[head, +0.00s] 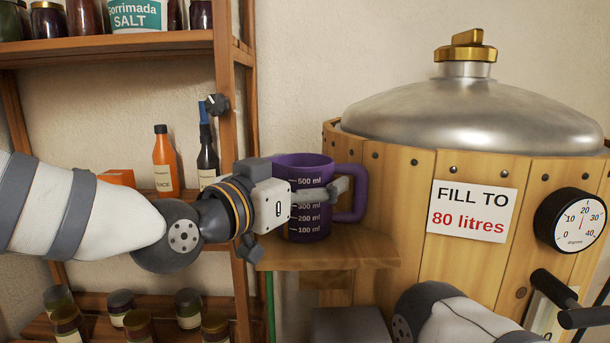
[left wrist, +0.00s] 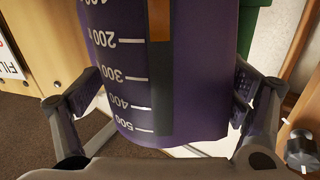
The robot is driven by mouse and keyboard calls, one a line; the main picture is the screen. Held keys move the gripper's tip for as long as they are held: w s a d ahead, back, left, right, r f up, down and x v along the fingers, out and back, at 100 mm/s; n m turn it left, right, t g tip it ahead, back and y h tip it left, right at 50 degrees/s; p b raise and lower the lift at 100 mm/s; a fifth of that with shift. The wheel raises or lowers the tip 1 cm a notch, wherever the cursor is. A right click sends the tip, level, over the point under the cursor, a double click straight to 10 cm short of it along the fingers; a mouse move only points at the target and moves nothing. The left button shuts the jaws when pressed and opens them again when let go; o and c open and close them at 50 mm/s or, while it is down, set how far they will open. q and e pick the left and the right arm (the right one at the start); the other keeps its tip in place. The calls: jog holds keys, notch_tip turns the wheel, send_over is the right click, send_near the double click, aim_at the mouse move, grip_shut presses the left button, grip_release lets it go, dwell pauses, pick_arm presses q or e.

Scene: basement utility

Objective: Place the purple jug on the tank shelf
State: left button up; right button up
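The purple jug (head: 309,225) with white millilitre marks stands upright at the wooden tank shelf (head: 350,256), its handle to the right. Its base is over the shelf board, and I cannot tell whether it rests on it or hangs just above. My left gripper (head: 335,190) reaches in from the left, one finger crossing the front of the jug. In the left wrist view the jug (left wrist: 200,60) fills the space between the two finger pads, which appear to press on its sides. The far finger is hidden in the head view. My right gripper is out of view.
The wooden tank (head: 400,200) with a metal lid (head: 470,115), sign (head: 470,210) and dial (head: 570,222) stands right of the jug. A wooden rack (head: 228,130) with bottles and jars is close on the left. The shelf's right end is bare.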

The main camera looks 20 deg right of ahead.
pick_arm(q)
jog(key=shift+s+a+r, duration=0.1)
jog(key=shift+r, duration=0.1)
jog(key=v, duration=1.2)
notch_tip(320, 180, down, 18)
jog(key=s+a+n+g+y, duration=0.2)
jog(key=a+n+y, duration=0.1)
jog(key=n+y, duration=0.1)
jog(key=s+a+f+n+g+y, duration=0.2)
jog(key=s+a+f, duration=0.25)
jog(key=f, duration=0.55)
jog(key=s+a+f+n+g+y, duration=0.25)
jog(key=s+f, duration=0.25)
jog(key=f, duration=0.4)
jog(key=s+a+f+n+g+y, duration=0.1)
jog(key=s+a+f+g+y, duration=0.1)
jog(key=s+a, duration=0.4)
jog(key=s+a+f+n+g+y, duration=0.1)
jog(key=s+a+f, duration=0.4)
jog(key=s, duration=0.7)
jog(key=s+a+f+n+g+y, duration=0.1)
jog(key=s+a+f+g+y, duration=0.2)
jog(key=s+a, duration=0.3)
jog(key=s+f+g+p, duration=0.1)
jog(key=s, duration=0.3)
jog(key=shift+a+f, duration=0.2)
jog(key=shift+a, duration=0.15)
